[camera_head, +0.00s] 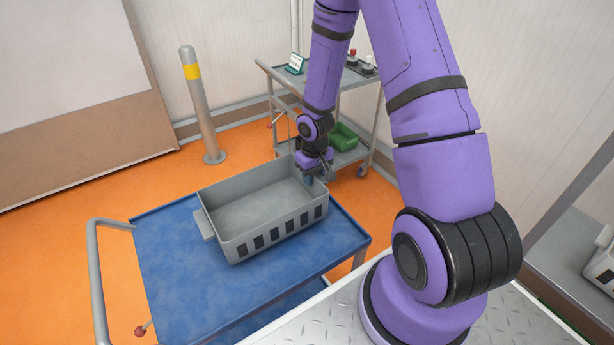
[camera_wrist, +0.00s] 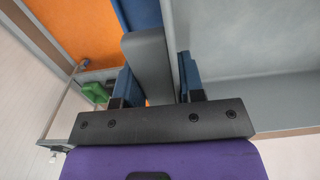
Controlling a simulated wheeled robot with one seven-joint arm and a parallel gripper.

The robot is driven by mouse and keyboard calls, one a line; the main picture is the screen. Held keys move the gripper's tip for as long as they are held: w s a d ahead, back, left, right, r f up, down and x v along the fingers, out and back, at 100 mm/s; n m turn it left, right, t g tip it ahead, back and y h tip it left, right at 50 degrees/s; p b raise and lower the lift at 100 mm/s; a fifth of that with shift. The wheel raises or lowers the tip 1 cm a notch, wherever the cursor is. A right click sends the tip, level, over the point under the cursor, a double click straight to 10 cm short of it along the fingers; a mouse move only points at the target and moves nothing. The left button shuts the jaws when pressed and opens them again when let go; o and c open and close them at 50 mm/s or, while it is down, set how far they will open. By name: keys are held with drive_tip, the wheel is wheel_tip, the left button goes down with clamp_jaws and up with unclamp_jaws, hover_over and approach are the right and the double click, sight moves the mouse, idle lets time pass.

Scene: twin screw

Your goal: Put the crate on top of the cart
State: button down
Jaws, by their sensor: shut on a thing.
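The grey open crate (camera_head: 262,240), with a row of dark slots along its near side, is over the blue top of the cart (camera_head: 185,290). It looks level, and I cannot tell for sure whether its bottom touches the top. My gripper (camera_head: 312,178) is at the crate's far right end, pointing down. In the wrist view, my gripper (camera_wrist: 158,82) has its blue fingers on both sides of a grey upright part of the crate (camera_wrist: 148,62) and is shut on it. The inside of the crate looks empty.
The cart has a grey push handle (camera_head: 93,270) at left. A grey shelf trolley (camera_head: 280,82) with a green bin (camera_head: 343,136) stands behind my gripper. A post with a yellow band (camera_head: 192,72) stands at the back. Orange floor (camera_head: 60,215) is free at left.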

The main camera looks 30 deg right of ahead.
drive_tip(key=shift+d+f, duration=0.1)
drive_tip(key=shift+f, duration=0.5)
drive_tip(key=c, duration=0.7)
unclamp_jaws()
drive_tip(key=shift+c, duration=0.2)
wheel_tip(320, 180, up, 23)
drive_tip(key=s+a+t+h, duration=0.1)
drive_tip(key=s+a, duration=0.1)
drive_tip(key=s+a+r+t, duration=0.2)
drive_tip(key=s+a+r, duration=0.1)
drive_tip(key=s+r, duration=0.7)
drive_tip(key=s+a+r+t+y, duration=0.1)
drive_tip(key=s+a+r+t, duration=0.1)
drive_tip(key=s+r, duration=0.8)
drive_tip(key=shift+s+a, duration=0.35)
drive_tip(key=shift+a, duration=0.55)
